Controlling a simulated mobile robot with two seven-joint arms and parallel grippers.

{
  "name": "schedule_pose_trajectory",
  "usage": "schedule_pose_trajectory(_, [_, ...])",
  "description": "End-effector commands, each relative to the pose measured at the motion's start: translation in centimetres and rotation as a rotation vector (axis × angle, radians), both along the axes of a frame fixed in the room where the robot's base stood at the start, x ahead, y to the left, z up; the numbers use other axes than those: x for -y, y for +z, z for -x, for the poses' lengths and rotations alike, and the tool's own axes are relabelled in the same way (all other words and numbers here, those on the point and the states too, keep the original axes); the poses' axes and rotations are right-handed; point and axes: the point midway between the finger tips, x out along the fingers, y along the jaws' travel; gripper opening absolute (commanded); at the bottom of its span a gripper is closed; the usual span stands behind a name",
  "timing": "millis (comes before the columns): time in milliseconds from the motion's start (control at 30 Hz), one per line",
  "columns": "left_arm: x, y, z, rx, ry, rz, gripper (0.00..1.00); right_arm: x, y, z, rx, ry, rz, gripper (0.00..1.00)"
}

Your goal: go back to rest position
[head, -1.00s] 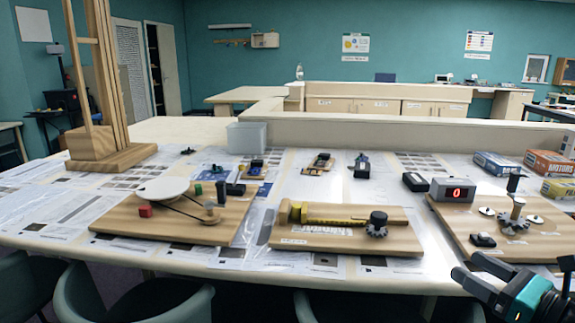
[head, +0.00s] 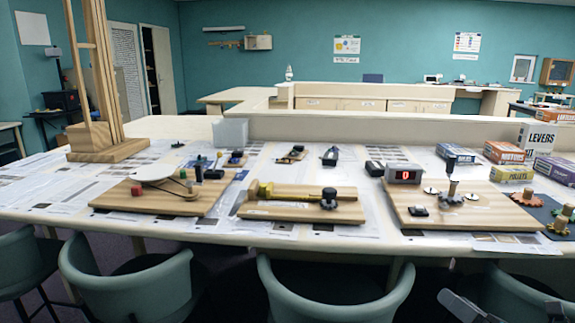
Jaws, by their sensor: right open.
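My right gripper (head: 468,306) shows only in part at the bottom right edge of the head view. It is open and holds nothing that I can see. It is low, in front of the table's near edge and among the chairs, apart from the things on the table. Most of the right arm is cut off by the frame. My left gripper and arm are not in view.
The paper-covered table (head: 60,202) bears a turntable board (head: 120,196), a middle gear board (head: 290,212) and a right board with a red display (head: 404,174). Several boxes (head: 504,152) stand at the right. Green chairs (head: 330,290) line the near edge.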

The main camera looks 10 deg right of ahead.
Motion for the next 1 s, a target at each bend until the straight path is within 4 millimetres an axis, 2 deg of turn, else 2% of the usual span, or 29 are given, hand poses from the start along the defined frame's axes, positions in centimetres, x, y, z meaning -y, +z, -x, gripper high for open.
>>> schedule_pose_trajectory(33, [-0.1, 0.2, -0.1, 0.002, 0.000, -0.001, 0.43, -1.1, -2.1, 0.9, -0.077, -0.047, -0.189, 0.69])
schedule_pose_trajectory(167, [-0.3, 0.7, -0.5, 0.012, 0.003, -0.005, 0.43, -4.2, -7.4, 3.4, -0.286, -0.193, -0.716, 0.69])
schedule_pose_trajectory(300, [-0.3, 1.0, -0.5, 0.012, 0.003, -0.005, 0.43, -9.1, -12.8, 7.0, -0.509, -0.389, -1.314, 0.69])
schedule_pose_trajectory(400, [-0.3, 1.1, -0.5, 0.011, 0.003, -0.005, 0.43, -12.9, -15.5, 9.6, -0.639, -0.534, -1.684, 0.69])
schedule_pose_trajectory(500, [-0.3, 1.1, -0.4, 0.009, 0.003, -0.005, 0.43, -16.3, -17.2, 11.6, -0.734, -0.660, -1.964, 0.69])
schedule_pose_trajectory(600, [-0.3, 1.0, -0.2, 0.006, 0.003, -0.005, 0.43, -18.5, -18.0, 12.9, -0.791, -0.748, -2.141, 0.69])
schedule_pose_trajectory(700, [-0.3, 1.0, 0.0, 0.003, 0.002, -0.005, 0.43, -19.6, -18.4, 13.5, -0.817, -0.794, -2.227, 0.69])
schedule_pose_trajectory(1000, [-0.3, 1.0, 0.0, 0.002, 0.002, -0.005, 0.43, -19.7, -18.4, 13.6, -0.819, -0.799, -2.235, 0.69])
